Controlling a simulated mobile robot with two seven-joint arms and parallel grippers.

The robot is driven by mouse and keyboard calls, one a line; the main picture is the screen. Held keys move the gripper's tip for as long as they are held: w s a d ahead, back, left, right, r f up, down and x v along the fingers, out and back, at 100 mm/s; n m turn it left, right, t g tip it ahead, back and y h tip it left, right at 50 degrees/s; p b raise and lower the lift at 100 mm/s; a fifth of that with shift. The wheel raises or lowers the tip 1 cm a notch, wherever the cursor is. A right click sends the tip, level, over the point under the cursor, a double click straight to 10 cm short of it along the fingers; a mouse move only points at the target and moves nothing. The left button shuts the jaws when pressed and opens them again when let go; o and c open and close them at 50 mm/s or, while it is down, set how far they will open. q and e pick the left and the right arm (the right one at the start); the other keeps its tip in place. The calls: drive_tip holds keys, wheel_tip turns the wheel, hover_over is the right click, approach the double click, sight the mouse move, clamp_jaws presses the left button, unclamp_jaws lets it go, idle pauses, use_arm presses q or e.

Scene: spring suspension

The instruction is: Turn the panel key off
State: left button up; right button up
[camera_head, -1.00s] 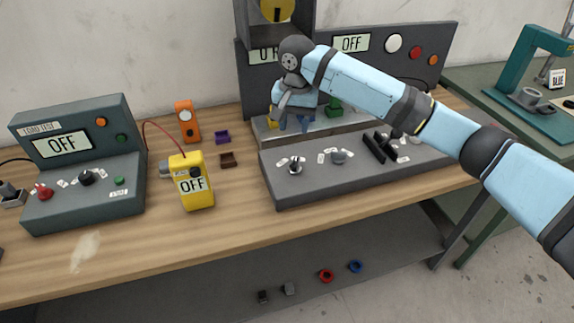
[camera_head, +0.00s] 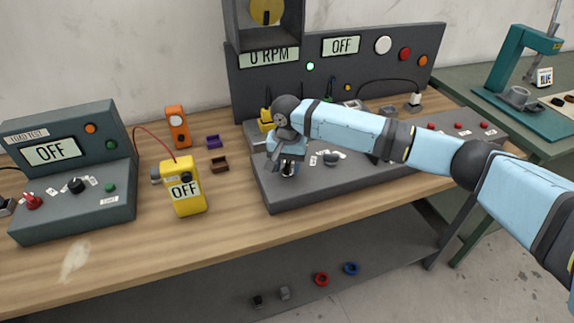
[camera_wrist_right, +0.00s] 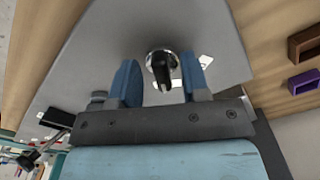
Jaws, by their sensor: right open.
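The panel key (camera_head: 288,172) is a black key in a round silver bezel at the left end of the grey sloped control panel (camera_head: 300,195). In the right wrist view the key (camera_wrist_right: 162,70) stands between my two blue fingertips. My right gripper (camera_head: 287,158) is over the key and open, with a gap visible on each side of it in the wrist view (camera_wrist_right: 159,78). In the head view the gripper partly hides the key. The panel displays read "0 RPM" and "OFF". My left gripper is not in view.
A dark knob (camera_head: 331,159) sits on the panel to the right of the key. A yellow meter (camera_head: 185,190) and a brown block (camera_head: 220,165) stand on the bench to the left. A load test box (camera_head: 75,215) is at far left.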

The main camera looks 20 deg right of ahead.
drive_tip(key=shift+f, duration=0.1)
clamp_jaws()
drive_tip(key=shift+r+n+p, duration=0.2)
drive_tip(key=shift+n+p, duration=0.2)
drive_tip(key=shift+p, duration=0.45)
drive_tip(key=n+p, duration=0.4)
drive_tip(key=p, duration=0.1)
drive_tip(key=n+p, duration=0.2)
drive_tip(key=p, duration=0.1)
drive_tip(key=shift+d, duration=0.25)
drive_tip(key=n+p, duration=0.2)
drive_tip(key=n, duration=0.1)
drive_tip(key=shift+d, duration=0.15)
drive_tip(key=shift+f+n+p, duration=0.1)
drive_tip(key=shift+n+p, duration=0.5)
drive_tip(key=shift+n, duration=0.3)
drive_tip(key=shift+w+n, duration=0.1)
drive_tip(key=shift+n, duration=0.2)
